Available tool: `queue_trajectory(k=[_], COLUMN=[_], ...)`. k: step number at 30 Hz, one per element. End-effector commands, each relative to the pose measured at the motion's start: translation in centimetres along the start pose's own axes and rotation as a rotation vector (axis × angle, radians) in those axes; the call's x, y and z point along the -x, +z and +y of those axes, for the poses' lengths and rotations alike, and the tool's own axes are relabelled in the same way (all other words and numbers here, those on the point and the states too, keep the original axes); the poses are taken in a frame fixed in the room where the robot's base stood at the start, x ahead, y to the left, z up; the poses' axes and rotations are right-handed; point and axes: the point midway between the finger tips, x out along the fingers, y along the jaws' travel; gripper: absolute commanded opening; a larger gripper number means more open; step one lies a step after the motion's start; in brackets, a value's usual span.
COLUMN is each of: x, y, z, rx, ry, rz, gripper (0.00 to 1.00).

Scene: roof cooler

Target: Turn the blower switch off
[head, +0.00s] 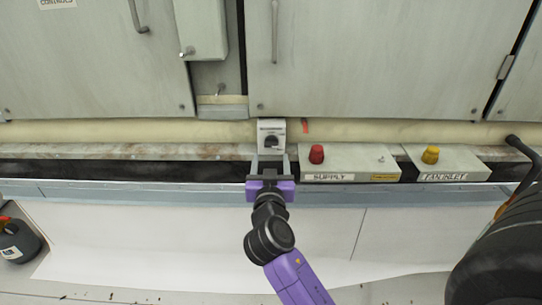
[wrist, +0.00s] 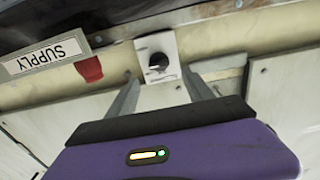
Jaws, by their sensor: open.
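A small white switch box (head: 271,125) with a black rotary knob (head: 271,142) is mounted on the wall below the cabinet doors. I can read no label on it, so I cannot confirm that it is the blower switch. My gripper (head: 271,157) is open just in front of and below the box. In the wrist view, the knob (wrist: 158,62) on its white plate (wrist: 170,46) lies between and beyond the two spread fingertips (wrist: 159,78). The gripper is empty and I see no contact with the knob. The knob's pointer direction is too small to tell.
A SUPPLY box (head: 348,163) with a red button (head: 316,154) stands close right of my gripper. A second labelled box with a yellow button (head: 430,155) is farther right. A ledge (head: 120,152) runs along the wall. A black container (head: 18,240) sits at the lower left.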

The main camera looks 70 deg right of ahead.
Motion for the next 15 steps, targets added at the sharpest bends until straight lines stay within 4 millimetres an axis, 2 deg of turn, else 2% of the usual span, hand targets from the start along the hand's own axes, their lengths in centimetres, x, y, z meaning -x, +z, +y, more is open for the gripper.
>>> queue_trajectory(k=[9,15], x=[-4.6,-6.8], y=[-0.2,-0.1], z=[0.1,0.1], rx=[0.0,0.0], ry=[0.004,0.001], rz=[0.001,0.0], gripper=[0.6,0.6])
